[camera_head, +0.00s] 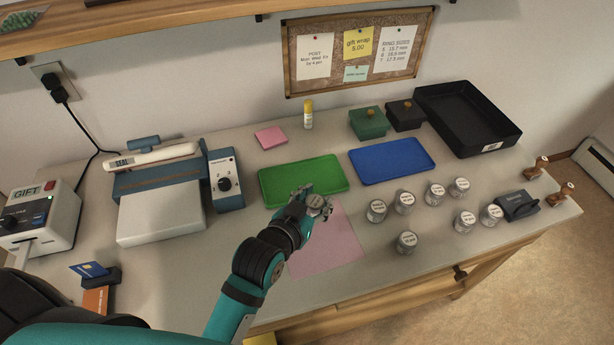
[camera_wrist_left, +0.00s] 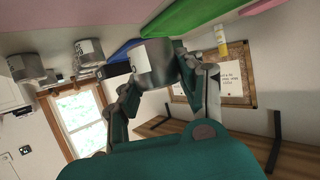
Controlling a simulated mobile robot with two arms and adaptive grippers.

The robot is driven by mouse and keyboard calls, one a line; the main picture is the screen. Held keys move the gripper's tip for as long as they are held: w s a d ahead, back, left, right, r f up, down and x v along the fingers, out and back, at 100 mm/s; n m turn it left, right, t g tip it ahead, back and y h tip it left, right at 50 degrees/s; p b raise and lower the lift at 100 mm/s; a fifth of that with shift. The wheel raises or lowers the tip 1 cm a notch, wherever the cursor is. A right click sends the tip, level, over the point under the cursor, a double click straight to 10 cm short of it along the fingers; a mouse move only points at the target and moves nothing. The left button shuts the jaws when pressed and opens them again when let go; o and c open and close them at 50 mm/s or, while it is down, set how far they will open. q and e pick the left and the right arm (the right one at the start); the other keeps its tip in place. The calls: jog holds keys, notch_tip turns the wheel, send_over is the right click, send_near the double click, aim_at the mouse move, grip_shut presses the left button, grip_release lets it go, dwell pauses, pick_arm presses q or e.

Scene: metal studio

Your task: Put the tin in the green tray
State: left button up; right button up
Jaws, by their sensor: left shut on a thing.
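My left gripper (camera_head: 304,199) is shut on a small round tin (camera_head: 316,201) with a pale lid. In the left wrist view the tin (camera_wrist_left: 153,64) is a silvery cylinder between the fingers (camera_wrist_left: 157,82). In the head view the gripper and tin are at the front edge of the green tray (camera_head: 330,173), overlapping its rim in the picture. Their height above it is hard to tell. The green tray is flat, low-rimmed and looks empty. My right gripper is not in view.
A blue tray (camera_head: 391,160) lies right of the green one. Several similar tins (camera_head: 406,241) stand to the right. A pink sheet (camera_head: 326,240) lies in front. A sealing machine (camera_head: 170,180) stands left. A yellow-capped glue stick (camera_head: 308,114) stands behind.

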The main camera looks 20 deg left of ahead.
pick_arm(q)
jog(key=w, duration=0.6)
jog(key=shift+w+a+f+p, duration=0.15)
jog(key=shift+w+a+p, duration=0.15)
jog(key=shift+w, duration=0.1)
jog(key=w, duration=0.5)
jog(key=w+f, duration=0.1)
jog(key=w, duration=0.1)
jog(key=shift+w+a, duration=0.15)
jog(key=shift+w, duration=0.5)
jog(key=shift+w+f, duration=0.15)
notch_tip(320, 180, down, 3)
jog(key=shift+a, duration=0.1)
jog(key=shift+f, duration=0.15)
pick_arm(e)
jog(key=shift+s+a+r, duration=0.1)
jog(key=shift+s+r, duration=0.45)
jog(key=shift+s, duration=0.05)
